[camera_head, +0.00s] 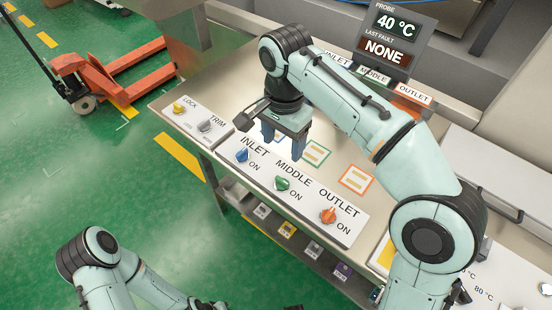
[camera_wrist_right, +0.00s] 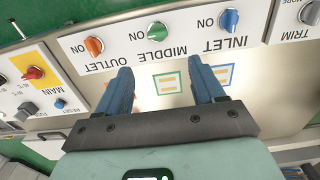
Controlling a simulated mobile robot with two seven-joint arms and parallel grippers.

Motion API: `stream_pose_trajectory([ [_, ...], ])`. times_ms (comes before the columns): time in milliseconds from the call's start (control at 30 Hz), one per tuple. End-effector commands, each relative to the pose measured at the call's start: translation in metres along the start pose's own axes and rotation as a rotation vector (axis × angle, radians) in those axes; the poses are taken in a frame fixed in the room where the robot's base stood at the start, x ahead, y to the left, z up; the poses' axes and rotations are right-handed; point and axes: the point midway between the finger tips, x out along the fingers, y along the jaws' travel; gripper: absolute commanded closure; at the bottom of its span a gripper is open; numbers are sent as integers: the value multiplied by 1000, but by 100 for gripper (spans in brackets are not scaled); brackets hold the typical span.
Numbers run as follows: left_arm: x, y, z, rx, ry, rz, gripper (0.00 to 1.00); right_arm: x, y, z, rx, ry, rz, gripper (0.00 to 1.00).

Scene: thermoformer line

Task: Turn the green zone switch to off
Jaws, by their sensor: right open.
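The green zone switch (camera_head: 282,183) is the middle knob on a white panel, below the label MIDDLE and beside an ON mark. It also shows in the right wrist view (camera_wrist_right: 157,32), past my fingertips. Its exact pointer direction is hard to read. My right gripper (camera_head: 284,147) is open and empty, above the bench just behind the panel. In the right wrist view my two blue fingers (camera_wrist_right: 160,70) are spread apart, with the green switch beyond the gap between them and not touched. Only part of my left arm shows at lower left; its gripper is not visible.
The blue INLET knob (camera_head: 241,155) and orange OUTLET knob (camera_head: 328,215) flank the green one. A LOCK/TRIM panel (camera_head: 193,116) lies to the left. A display (camera_head: 393,38) stands behind, reading 40 °C and NONE. A MAIN panel (camera_wrist_right: 40,85) shows in the wrist view.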

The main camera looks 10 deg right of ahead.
Motion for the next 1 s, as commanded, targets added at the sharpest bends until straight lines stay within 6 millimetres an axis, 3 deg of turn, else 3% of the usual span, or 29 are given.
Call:
stream_pose_trajectory([
  [167,10,-5,4,-3,-7,-2,57,21,1,0,1,-1,5,32],
  [600,35,-16,10,-7,-18,-6,57,110,1,0,1,-1,4,32],
  [800,38,-17,10,-7,-19,-7,57,129,1,0,0,0,2,32],
  [1000,38,-17,10,-7,-19,-7,57,133,0,0,0,0,1,32],
])
